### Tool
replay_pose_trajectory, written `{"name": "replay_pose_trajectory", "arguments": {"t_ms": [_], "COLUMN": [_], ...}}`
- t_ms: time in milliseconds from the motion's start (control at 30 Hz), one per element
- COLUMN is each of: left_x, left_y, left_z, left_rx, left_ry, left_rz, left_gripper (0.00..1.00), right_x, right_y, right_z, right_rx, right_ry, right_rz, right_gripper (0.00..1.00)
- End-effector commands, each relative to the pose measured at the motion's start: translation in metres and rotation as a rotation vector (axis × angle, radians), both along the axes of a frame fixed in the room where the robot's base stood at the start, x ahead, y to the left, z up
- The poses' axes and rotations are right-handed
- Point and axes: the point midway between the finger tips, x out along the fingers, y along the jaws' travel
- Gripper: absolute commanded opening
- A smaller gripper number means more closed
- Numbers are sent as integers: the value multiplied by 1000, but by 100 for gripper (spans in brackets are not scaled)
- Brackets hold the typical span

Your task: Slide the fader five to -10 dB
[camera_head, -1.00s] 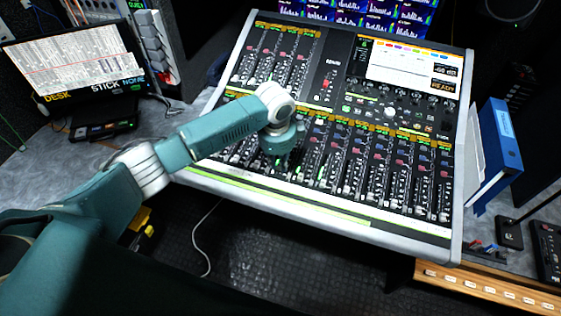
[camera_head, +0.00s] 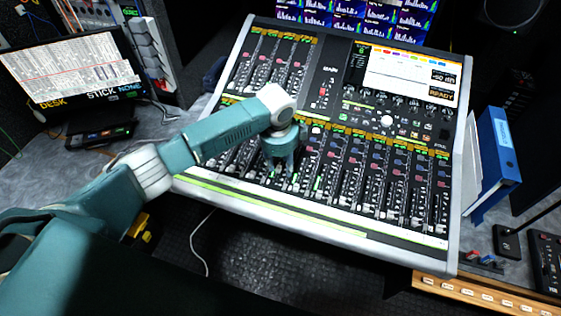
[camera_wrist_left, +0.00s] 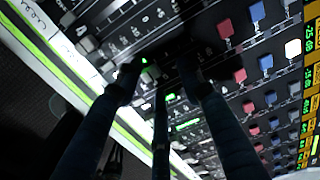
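The mixing console (camera_head: 330,215) has rows of faders in its lower half and a touchscreen (camera_head: 415,70) at its upper right. My left gripper (camera_head: 283,170) points down over the lower fader bank, left of its middle. In the left wrist view its fingertips (camera_wrist_left: 158,72) are spread apart, close above the panel beside lit green marks. Fader five cannot be told apart; the gripper hides the strips beneath it. I cannot tell whether a fader cap touches or stands between the fingers. My right gripper is not in view.
A blue binder (camera_head: 497,160) stands right of the console. A monitor (camera_head: 75,70) and a dark box (camera_head: 100,132) are at the left. A wooden strip with labelled buttons (camera_head: 485,293) lies at the lower right. A white cable (camera_head: 198,245) hangs below the console.

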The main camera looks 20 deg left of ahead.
Motion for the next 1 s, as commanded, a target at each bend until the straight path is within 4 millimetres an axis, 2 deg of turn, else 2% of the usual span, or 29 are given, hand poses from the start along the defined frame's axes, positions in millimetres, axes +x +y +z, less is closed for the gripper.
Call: {"name": "replay_pose_trajectory", "arguments": {"t_ms": [67,167,267,367,700,833,1000], "left_x": [0,1,0,-1,-11,-13,-15], "left_y": [1,2,2,2,0,-1,-1], "left_z": [0,1,9,24,93,110,118], "left_rx": [2,3,3,2,3,2,3], "left_ry": [0,0,-2,-3,-2,-1,2], "left_rz": [2,2,2,2,-2,-1,-1], "left_gripper": [38,38,38,38,38,38,38], "right_x": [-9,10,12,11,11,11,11], "right_y": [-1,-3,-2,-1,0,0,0], "right_z": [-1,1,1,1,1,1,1], "right_rx": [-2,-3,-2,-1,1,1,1], "right_ry": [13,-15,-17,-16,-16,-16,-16], "right_rz": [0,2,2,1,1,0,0], "right_gripper": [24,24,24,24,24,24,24]}}
